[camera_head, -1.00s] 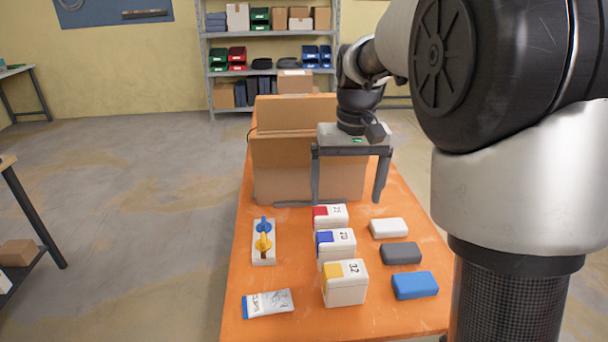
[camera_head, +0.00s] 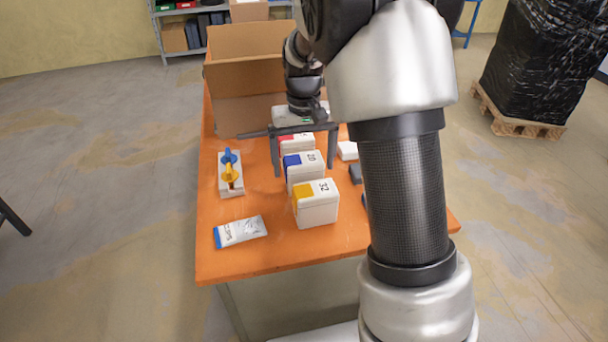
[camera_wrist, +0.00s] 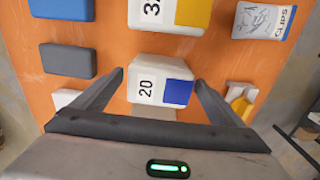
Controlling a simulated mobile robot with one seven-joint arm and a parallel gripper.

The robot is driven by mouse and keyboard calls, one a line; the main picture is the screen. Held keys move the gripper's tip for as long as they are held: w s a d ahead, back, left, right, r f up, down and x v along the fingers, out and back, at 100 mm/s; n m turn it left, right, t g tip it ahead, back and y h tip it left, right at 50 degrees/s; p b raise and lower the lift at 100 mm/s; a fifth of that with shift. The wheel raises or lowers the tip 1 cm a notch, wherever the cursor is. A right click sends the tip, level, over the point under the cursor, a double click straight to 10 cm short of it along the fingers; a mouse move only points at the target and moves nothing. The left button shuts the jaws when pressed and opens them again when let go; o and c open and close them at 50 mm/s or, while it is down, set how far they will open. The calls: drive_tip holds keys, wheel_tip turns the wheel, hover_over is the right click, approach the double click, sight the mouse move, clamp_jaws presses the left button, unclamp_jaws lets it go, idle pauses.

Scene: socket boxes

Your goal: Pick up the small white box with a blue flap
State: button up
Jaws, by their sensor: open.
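The small white box with a blue flap (camera_head: 306,177) stands on the orange table, in the middle of a row of three white boxes. It is marked "20" and also shows in the wrist view (camera_wrist: 160,97). My gripper (camera_head: 304,171) is open and empty, pointing down near this box. In the wrist view, the fingers of my gripper (camera_wrist: 159,78) lie on either side of the box with gaps. The head view does not show clearly how far above the table the fingertips are.
A yellow-flapped box (camera_head: 318,212) stands nearer, a red-flapped box (camera_head: 303,148) farther, partly hidden by my gripper. A clips packet (camera_head: 241,231) and a holder with blue and yellow pieces (camera_head: 230,187) lie left. Blue (camera_wrist: 62,8) and grey (camera_wrist: 70,60) blocks lie beside the row.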

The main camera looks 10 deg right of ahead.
sight(304, 176)
wheel_tip(304, 176, down, 5)
drive_tip(key=shift+w+f+b, duration=0.1)
drive_tip(key=shift+b, duration=0.45)
drive_tip(key=c, duration=1.5)
